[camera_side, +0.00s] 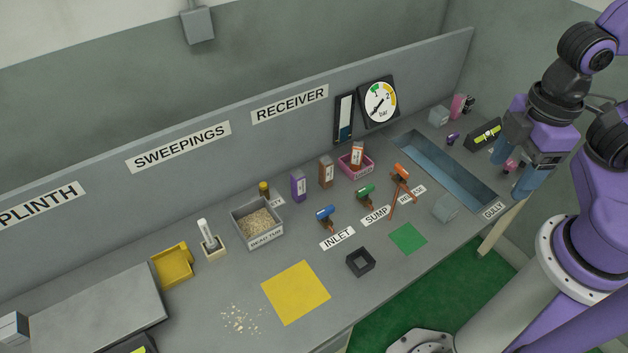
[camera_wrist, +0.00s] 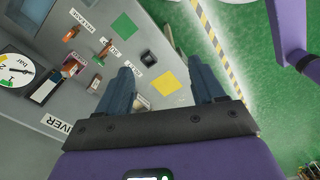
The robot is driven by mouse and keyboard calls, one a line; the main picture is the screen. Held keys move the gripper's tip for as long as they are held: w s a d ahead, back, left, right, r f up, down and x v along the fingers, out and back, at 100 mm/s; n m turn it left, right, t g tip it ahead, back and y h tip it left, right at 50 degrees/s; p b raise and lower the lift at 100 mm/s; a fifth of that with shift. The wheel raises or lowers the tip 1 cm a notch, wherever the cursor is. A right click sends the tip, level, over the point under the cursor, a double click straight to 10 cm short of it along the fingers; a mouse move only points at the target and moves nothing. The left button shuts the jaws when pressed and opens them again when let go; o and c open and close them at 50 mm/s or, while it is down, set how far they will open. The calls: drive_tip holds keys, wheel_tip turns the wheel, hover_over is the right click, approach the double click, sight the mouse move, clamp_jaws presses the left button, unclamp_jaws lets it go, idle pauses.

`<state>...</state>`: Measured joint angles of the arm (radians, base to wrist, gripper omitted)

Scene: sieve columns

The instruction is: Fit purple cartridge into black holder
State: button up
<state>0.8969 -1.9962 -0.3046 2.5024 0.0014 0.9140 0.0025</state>
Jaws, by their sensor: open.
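The purple cartridge (camera_side: 298,187) stands upright on the grey bench, in front of the back panel, with a white label on its face. The black holder (camera_side: 360,262) is a small square open-topped frame near the bench's front edge; it looks empty. The holder also shows in the wrist view (camera_wrist: 147,57). My gripper (camera_side: 511,172) is open, high at the right end of the bench, well away from both. In the wrist view my gripper (camera_wrist: 163,75) has nothing between its fingers. I cannot make out the purple cartridge in that view.
A brown cartridge (camera_side: 326,172) stands right of the purple one. A pink tray (camera_side: 368,165) holds another. Blue, green and orange valves (camera_side: 326,214) stand between cartridges and holder. A grey bin (camera_side: 246,225) is at left, a sunken trough (camera_side: 440,165) at right.

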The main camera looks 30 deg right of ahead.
drive_tip(key=w+a+m, duration=0.7)
drive_tip(key=w+a, duration=0.2)
drive_tip(key=w, duration=0.3)
drive_tip(key=m, duration=2.4)
hover_over(298, 174)
drive_tip(key=f, duration=2.7)
drive_tip(key=shift+a+f, duration=0.25)
drive_tip(key=shift+f, duration=0.05)
drive_tip(key=shift+d+f, duration=0.2)
drive_tip(key=shift+f, duration=2.5)
drive_tip(key=shift+c, duration=0.3)
